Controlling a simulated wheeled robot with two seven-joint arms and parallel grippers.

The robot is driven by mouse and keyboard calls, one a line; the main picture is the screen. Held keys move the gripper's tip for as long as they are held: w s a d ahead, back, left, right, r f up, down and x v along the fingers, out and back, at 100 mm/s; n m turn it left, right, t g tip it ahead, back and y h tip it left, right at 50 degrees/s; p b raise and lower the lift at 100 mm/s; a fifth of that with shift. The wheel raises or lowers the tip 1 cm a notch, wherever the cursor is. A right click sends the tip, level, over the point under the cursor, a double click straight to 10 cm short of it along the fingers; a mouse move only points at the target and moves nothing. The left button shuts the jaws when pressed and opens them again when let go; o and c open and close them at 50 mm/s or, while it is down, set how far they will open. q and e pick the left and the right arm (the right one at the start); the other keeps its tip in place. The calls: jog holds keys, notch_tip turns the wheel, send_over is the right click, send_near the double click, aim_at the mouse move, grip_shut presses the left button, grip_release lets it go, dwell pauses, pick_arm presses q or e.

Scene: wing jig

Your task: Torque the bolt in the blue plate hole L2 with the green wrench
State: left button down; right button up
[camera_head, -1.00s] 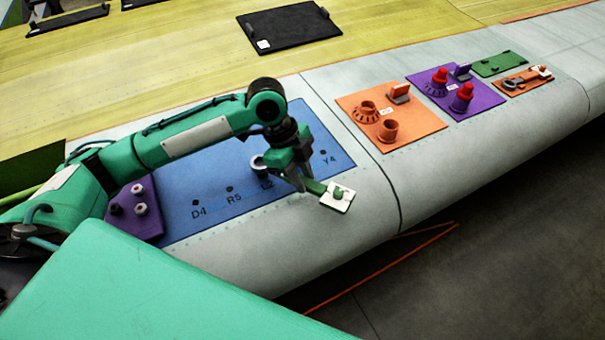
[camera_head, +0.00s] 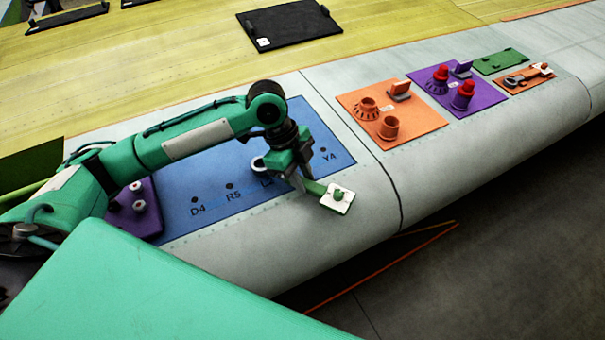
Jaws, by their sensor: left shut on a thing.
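The blue plate (camera_head: 205,172) lies on the grey wing, with holes marked D4, R5 and Y4 in view; the L2 label is mostly hidden by my left gripper. My left gripper (camera_head: 299,182) points down over the plate's right half and is shut on the green wrench (camera_head: 317,188). One end of the wrench, with a white square tag (camera_head: 337,198), sticks out right past the plate's lower edge. A grey ring-shaped end (camera_head: 258,164) shows left of the gripper, around the L2 spot; the bolt there cannot be made out. My right gripper is not in view.
A purple plate (camera_head: 150,222) with several bolts or nuts sits left of the blue plate. To the right are an orange plate (camera_head: 418,124) with sockets, a purple plate (camera_head: 482,100) with red-topped parts, a green plate (camera_head: 500,62) and an orange tool plate (camera_head: 545,80).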

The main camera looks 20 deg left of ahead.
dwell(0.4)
pick_arm(q)
jog(key=shift+f, duration=0.75)
jog(key=shift+s+a+m+g, duration=0.1)
jog(key=shift+s+m+g, duration=0.2)
jog(key=shift+s+m, duration=0.25)
jog(key=shift+s+a+m+p, duration=0.15)
jog(key=shift+s+m+p, duration=0.3)
jog(key=shift+m, duration=0.1)
jog(key=shift+s+f, duration=0.1)
jog(key=shift+s, duration=0.05)
